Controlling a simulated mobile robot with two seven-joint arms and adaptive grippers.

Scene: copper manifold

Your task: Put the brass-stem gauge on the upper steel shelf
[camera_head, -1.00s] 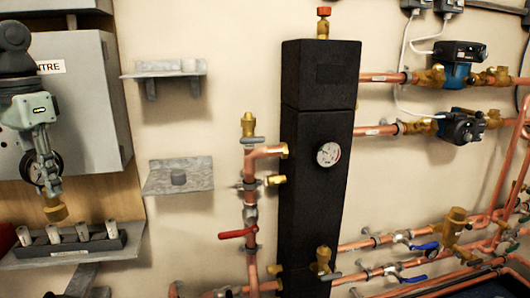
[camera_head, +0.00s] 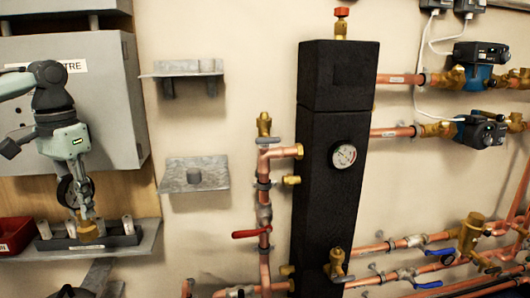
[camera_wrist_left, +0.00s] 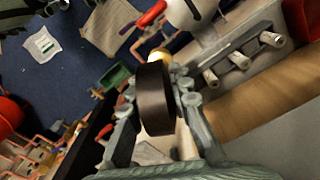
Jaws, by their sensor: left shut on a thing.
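My left gripper (camera_head: 78,190) points down and is shut on the brass-stem gauge. The gauge's dark round case (camera_head: 68,192) sits between the fingers, and its brass stem (camera_head: 88,232) hangs below, overlapping the black rack in the picture; I cannot tell whether it touches. In the left wrist view the dark case (camera_wrist_left: 155,98) is seen edge-on between the fingers, with a bit of brass (camera_wrist_left: 158,54) beyond it. The upper steel shelf (camera_head: 180,68) is on the wall to the right and higher, with no loose object on it. My right gripper is not in view.
A lower steel shelf (camera_head: 210,181) with a short grey cylinder is below the upper one. The black rack (camera_head: 125,240) with several pale pegs stands on a grey ledge (camera_head: 150,236), beside a red bin (camera_head: 14,234). A grey cabinet (camera_head: 110,90) is behind my arm. Copper pipes are right.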

